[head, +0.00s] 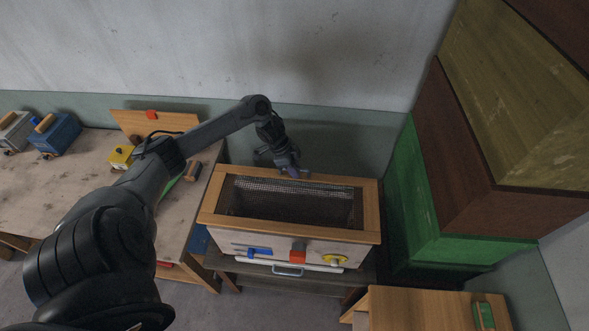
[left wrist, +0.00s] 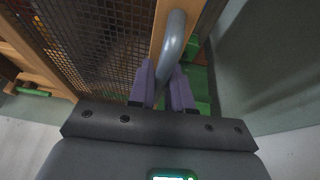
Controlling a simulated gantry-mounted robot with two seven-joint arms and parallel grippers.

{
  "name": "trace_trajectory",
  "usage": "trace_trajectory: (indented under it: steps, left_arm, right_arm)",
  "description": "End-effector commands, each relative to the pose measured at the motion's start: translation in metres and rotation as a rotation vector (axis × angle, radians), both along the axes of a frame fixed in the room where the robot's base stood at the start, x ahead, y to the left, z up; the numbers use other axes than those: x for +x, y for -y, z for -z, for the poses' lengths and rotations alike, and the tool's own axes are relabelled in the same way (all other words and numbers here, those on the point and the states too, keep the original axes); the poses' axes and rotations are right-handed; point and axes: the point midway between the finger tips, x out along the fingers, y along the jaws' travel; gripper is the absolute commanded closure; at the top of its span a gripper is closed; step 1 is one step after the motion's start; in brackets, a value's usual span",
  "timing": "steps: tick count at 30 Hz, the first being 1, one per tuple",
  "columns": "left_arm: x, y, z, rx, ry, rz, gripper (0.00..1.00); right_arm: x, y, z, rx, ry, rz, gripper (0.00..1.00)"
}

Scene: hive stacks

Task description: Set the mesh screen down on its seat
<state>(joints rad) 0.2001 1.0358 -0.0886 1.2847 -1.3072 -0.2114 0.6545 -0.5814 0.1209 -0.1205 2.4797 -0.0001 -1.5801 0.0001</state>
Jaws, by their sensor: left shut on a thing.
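The mesh screen, a dark mesh in a light wooden frame (head: 370,208), lies roughly level over the box (head: 225,239) in the head view. The box has a pale front with blue, red and yellow fittings. I cannot tell whether the frame rests on the box rim or is slightly above it. My left gripper (head: 298,174) is at the frame's far edge. In the left wrist view its purple fingers (left wrist: 163,85) are shut on the screen's curved grey handle (left wrist: 173,42), beside the mesh (left wrist: 92,42). The seat under the frame is hidden. My right gripper is not in view.
Tall stacked boxes, green (head: 411,198), brown (head: 462,160) and olive (head: 520,95), stand close on the right. A workbench (head: 85,188) on the left holds a blue box (head: 56,138) and a yellow one (head: 121,156). A wooden box (head: 420,308) stands at the front right.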

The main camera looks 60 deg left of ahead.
Motion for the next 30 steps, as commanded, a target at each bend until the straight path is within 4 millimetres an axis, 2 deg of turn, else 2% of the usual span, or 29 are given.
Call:
trace_trajectory:
  steps: [30]
  left_arm:
    - [0.0008, -0.0002, 0.0041, -0.036, -0.019, -0.005, 1.00]
  right_arm:
    - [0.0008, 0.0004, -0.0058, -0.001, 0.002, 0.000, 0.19]
